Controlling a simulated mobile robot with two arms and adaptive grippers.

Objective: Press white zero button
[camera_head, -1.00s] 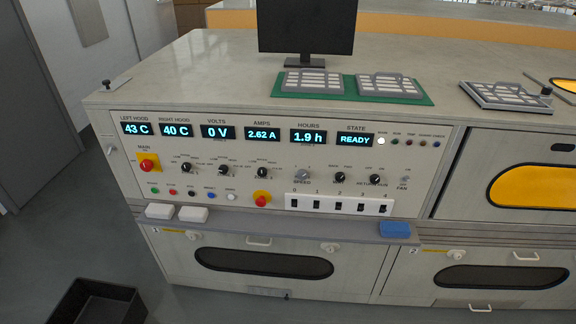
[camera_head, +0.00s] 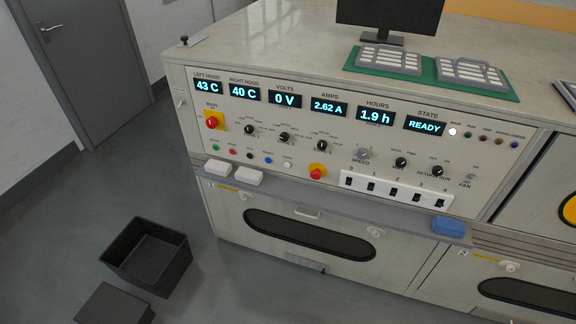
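The white zero button (camera_head: 287,164) is a small round white button on the sloped control panel (camera_head: 330,148). It is at the right end of a row of small buttons: green, red, black, blue (camera_head: 267,160) and white. The displays read 43 C, 40 C, 0 V (camera_head: 285,100), 2.62 A, 1.9 h and READY (camera_head: 425,125). A white indicator lamp is lit beside the READY display. Neither of my grippers is in view.
A black open bin (camera_head: 148,257) and a dark box (camera_head: 113,304) stand on the floor at lower left. The floor (camera_head: 120,195) beside them is clear.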

